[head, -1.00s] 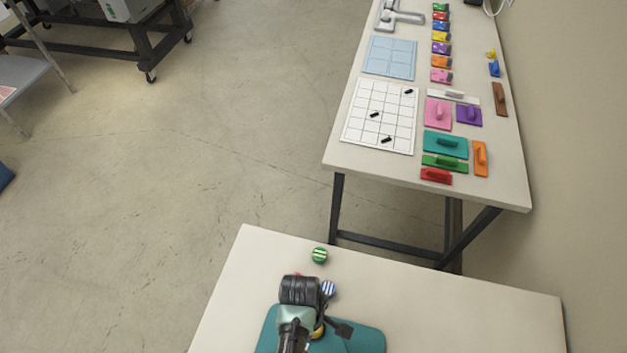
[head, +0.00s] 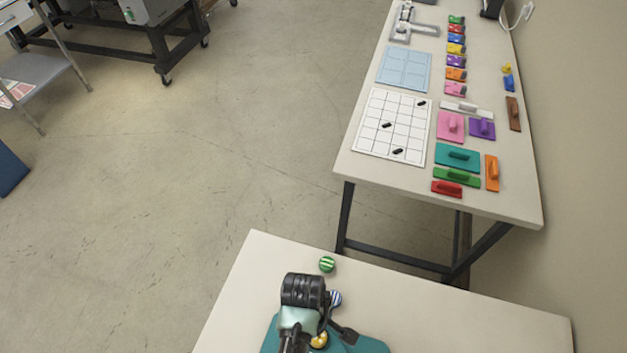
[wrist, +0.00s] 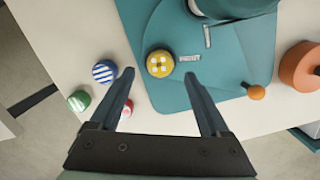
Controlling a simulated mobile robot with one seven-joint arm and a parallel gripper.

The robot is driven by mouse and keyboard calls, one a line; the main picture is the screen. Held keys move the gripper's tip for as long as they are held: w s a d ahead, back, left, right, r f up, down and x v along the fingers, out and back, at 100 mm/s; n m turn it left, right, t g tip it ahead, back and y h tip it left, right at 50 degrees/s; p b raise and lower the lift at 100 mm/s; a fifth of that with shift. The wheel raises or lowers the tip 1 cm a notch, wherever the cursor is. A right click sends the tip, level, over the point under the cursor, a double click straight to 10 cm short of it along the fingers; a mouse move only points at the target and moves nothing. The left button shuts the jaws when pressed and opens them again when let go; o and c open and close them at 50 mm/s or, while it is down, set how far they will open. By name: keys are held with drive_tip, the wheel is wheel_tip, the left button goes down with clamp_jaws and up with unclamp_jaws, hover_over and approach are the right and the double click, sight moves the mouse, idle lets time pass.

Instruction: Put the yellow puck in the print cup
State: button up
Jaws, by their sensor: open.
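The yellow puck (wrist: 160,61), marked with white squares, sits on a teal board (wrist: 146,18) in the wrist view. In the head view a bit of yellow (head: 319,340) shows beside my arm. My gripper (wrist: 159,76) is open and empty. Its fingertips lie left and right of the puck's near side in the picture; I cannot tell their height above it. An orange round, cup-like object (wrist: 300,66) stands at the right edge of the wrist view. I cannot tell whether it is the print cup.
Near the left finger lie a blue-striped puck (wrist: 104,71), a green-striped puck (wrist: 79,101) and a red puck (wrist: 127,111), partly hidden by the finger. A farther table (head: 390,172) holds colored blocks and sheets.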

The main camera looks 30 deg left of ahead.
wheel_tip(320, 180, up, 8)
drive_tip(key=shift+a, duration=0.45)
drive_tip(key=shift+w+f, duration=0.1)
drive_tip(key=w+r+m+t+y, duration=0.3)
drive_tip(key=w+r+m+t, duration=0.45)
drive_tip(key=w+r, duration=1.2)
drive_tip(key=w+d+r+m+t, duration=0.15)
drive_tip(key=r+t, duration=0.25)
drive_tip(key=r, duration=0.4)
drive_tip(key=w+d+r+t, duration=0.1)
drive_tip(key=w+r+t, duration=0.2)
drive_tip(key=r, duration=0.6)
drive_tip(key=s+d+r+m+t, duration=0.1)
drive_tip(key=d+r+m+t, duration=0.15)
drive_tip(key=r, duration=0.55)
drive_tip(key=s+d+r+m+t, duration=0.1)
drive_tip(key=r+t, duration=0.2)
drive_tip(key=r, duration=0.5)
drive_tip(key=s+d+r+m+t+h, duration=0.1)
drive_tip(key=s+d+r+m+t, duration=0.1)
drive_tip(key=s+r, duration=0.3)
drive_tip(key=s+d+r+m+t+h, duration=0.1)
drive_tip(key=s+r+t, duration=0.4)
drive_tip(key=r, duration=0.7)
drive_tip(key=shift+s+d+m+t, duration=0.3)
drive_tip(key=shift+s+d+m, duration=0.5)
drive_tip(key=shift+d, duration=0.4)
drive_tip(key=shift+w, duration=0.1)
